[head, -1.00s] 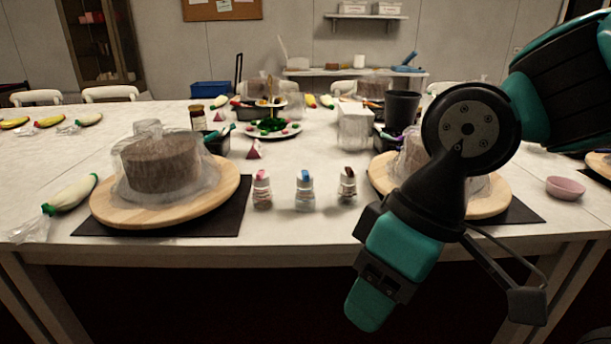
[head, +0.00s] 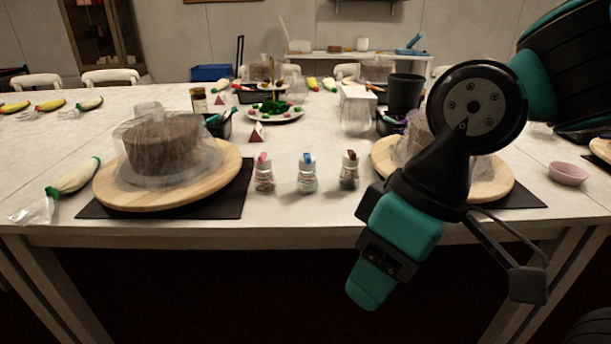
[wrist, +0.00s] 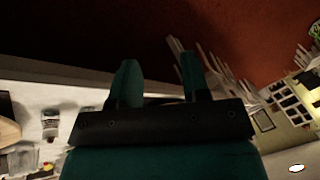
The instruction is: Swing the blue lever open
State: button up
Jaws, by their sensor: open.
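A small clear jar (head: 307,178) stands upright on the white table near its front edge, in the middle of a row of jars. A small blue piece (head: 307,158) sits on its top and looks like the blue lever; its exact position is too small to tell. My gripper (head: 368,287) hangs in front of the table edge, to the right of and nearer than the jar, apart from it. In the wrist view its two teal fingers (wrist: 159,80) are spread with nothing between them. The blue piece cannot be made out in the wrist view.
A jar with a red top (head: 264,174) and one with a dark top (head: 349,172) flank the middle jar. Wrapped cakes stand on wooden turntables (head: 215,185) at left and right, the right one partly behind my arm. Dark floor lies before the table.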

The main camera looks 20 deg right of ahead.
jog(key=shift+c, duration=0.9)
jog(key=w, duration=0.4)
jog(key=shift+r+t+h+p, duration=0.3)
jog(key=shift+r+p, duration=0.1)
grip_shut()
jog(key=w+a+r+m+t+h+p, duration=0.1)
jog(key=w+a+m+t+h+p, duration=0.15)
jog(key=w, duration=0.65)
jog(key=w+a+m+t+h+p, duration=0.1)
jog(key=w+h, duration=0.2)
jog(key=w, duration=0.6)
jog(key=w+a+r+m+t+h+p, duration=0.1)
jog(key=w+a+m+t+h, duration=0.1)
jog(key=w, duration=0.7)
send_near(304, 167)
jog(key=shift+h, duration=0.25)
jog(key=x, duration=0.2)
jog(key=a+x, duration=0.1)
jog(key=x, duration=0.1)
jog(key=shift+w+d+f, duration=0.2)
jog(key=shift+f, duration=0.2)
jog(key=shift+w+d, duration=0.1)
jog(key=shift+d, duration=0.25)
jog(key=shift+n, duration=0.35)
